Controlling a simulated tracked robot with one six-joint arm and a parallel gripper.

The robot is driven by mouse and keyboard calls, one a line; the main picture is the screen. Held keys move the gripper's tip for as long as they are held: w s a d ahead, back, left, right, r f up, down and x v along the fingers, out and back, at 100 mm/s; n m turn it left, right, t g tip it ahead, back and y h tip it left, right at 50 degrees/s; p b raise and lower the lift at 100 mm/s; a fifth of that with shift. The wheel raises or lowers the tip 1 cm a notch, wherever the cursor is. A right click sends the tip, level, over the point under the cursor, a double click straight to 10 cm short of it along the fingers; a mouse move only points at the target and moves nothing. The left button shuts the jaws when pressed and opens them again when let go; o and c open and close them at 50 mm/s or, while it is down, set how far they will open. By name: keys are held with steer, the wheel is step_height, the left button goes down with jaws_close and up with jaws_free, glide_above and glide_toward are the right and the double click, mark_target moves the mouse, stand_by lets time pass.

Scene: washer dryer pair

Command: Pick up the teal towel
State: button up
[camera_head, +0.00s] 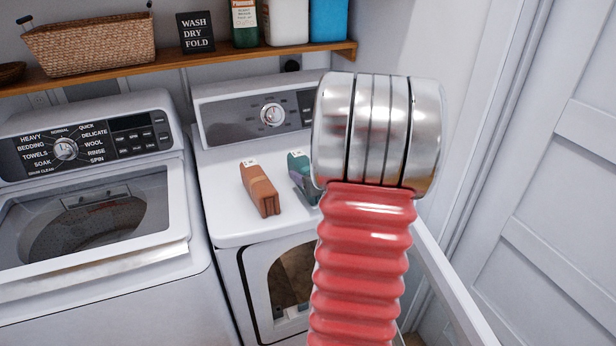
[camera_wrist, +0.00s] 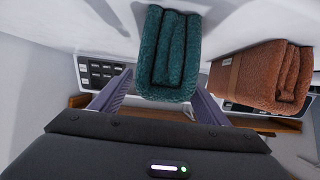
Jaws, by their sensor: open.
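The teal towel (camera_head: 301,177) is folded and lies on top of the dryer, partly hidden by my arm in the head view. In the wrist view the teal towel (camera_wrist: 167,52) lies just ahead of my gripper (camera_wrist: 162,92). My gripper is open, with one purple finger towards each side of the towel's near end. I cannot tell whether the fingers touch it. In the head view my gripper is hidden behind my red and silver arm.
A folded brown towel (camera_head: 259,189) lies close beside the teal one on the dryer top (camera_head: 228,215). The washer (camera_head: 95,220) stands at left. A wooden shelf (camera_head: 180,62) with a basket (camera_head: 90,45), sign and bottles runs above.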

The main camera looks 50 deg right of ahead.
steer(key=shift+x, duration=1.35)
steer(key=shift+c, duration=0.2)
steer(key=c, duration=1.3)
step_height(320, 180, up, 10)
steer(key=shift+r, duration=0.1)
steer(key=shift+a, duration=0.15)
